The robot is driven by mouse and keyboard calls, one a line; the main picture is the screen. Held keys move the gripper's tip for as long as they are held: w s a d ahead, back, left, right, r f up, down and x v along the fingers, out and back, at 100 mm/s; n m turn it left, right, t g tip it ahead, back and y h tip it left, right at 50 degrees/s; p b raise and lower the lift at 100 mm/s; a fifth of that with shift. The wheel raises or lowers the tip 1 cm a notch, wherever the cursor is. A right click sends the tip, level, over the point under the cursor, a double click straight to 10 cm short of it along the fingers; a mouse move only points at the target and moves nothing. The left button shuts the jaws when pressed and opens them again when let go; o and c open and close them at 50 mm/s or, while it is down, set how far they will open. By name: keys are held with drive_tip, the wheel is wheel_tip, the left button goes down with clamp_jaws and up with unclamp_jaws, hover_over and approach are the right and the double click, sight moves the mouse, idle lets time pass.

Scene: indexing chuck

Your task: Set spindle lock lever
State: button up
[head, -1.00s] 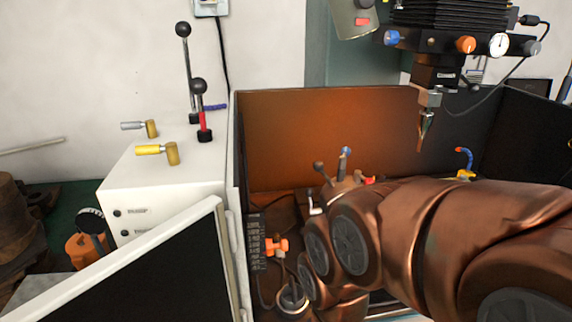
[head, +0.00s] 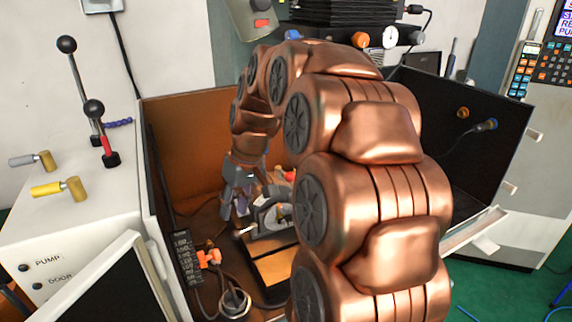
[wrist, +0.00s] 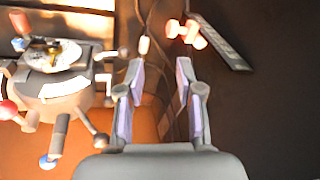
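The indexing chuck (head: 270,216) sits on the floor of the machine enclosure; my arm hides part of it. In the wrist view the chuck (wrist: 55,88) is at the left, with several levers around it. I cannot tell which is the spindle lock lever. My gripper (wrist: 160,82) is open, with nothing between its fingers, beside the chuck and apart from the levers as far as I see. In the head view my gripper (head: 236,200) points down left of the chuck.
An orange nozzle block (head: 208,258) and hoses lie at the enclosure's left front. The enclosure's back wall (head: 185,140) is behind the gripper. A white cabinet (head: 60,225) with black-knobbed levers (head: 98,110) and two small handles stands at the left.

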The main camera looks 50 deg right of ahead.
drive_tip(key=w+d+r+m+t+p, duration=0.1)
drive_tip(key=w+d, duration=0.1)
drive_tip(key=d, duration=0.5)
drive_tip(key=w+d+r+t, duration=0.1)
drive_tip(key=w+d+r, duration=0.1)
drive_tip(key=d, duration=0.5)
drive_tip(key=t+h+p, duration=0.1)
approach(284, 172)
drive_tip(key=shift+p+x, duration=1.55)
drive_tip(key=shift+x, duration=2.85)
drive_tip(key=shift+d, duration=0.2)
clamp_jaws()
